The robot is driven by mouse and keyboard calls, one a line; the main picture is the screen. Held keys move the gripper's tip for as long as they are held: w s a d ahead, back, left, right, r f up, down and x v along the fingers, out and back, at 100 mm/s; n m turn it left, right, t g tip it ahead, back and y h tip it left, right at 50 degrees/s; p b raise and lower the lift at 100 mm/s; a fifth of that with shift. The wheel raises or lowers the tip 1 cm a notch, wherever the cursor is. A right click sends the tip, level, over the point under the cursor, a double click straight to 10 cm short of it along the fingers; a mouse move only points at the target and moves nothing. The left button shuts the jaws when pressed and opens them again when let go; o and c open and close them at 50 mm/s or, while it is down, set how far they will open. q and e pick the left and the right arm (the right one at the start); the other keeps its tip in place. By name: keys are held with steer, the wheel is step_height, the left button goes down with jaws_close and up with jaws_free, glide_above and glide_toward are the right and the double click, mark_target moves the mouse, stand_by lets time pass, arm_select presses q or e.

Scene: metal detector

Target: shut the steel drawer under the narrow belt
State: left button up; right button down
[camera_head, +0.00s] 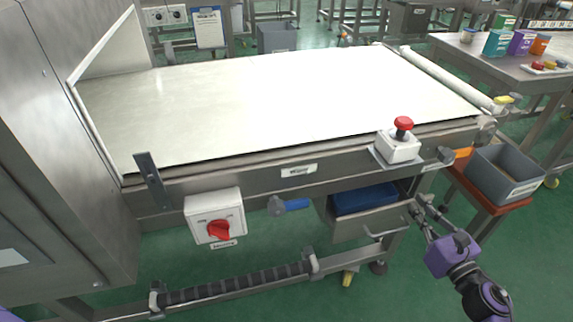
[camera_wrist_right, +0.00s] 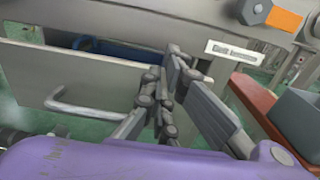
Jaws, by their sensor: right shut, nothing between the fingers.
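The steel drawer (camera_head: 368,226) under the belt (camera_head: 270,98) stands partly open, with a blue bin (camera_head: 364,199) inside it. Its front panel carries a bar handle, seen in the right wrist view (camera_wrist_right: 85,112). My right gripper (camera_head: 414,208) is shut and empty, with its fingertips at the right end of the drawer front. In the right wrist view the fingers (camera_wrist_right: 172,62) overlap the drawer's right edge; whether they touch it I cannot tell. My left gripper is not in view.
A red emergency button on a white box (camera_head: 398,146) sits above the drawer. A grey bin (camera_head: 503,174) on a red-topped stand is close on the right.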

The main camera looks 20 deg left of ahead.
mark_target(410, 200)
steer(key=b+x, duration=0.1)
steer(key=x, duration=0.5)
steer(key=shift+b, duration=0.3)
steer(key=shift+w+a, duration=0.15)
steer(key=shift+w, duration=0.05)
steer(key=shift+w+r, duration=0.1)
steer(key=shift+r, duration=0.05)
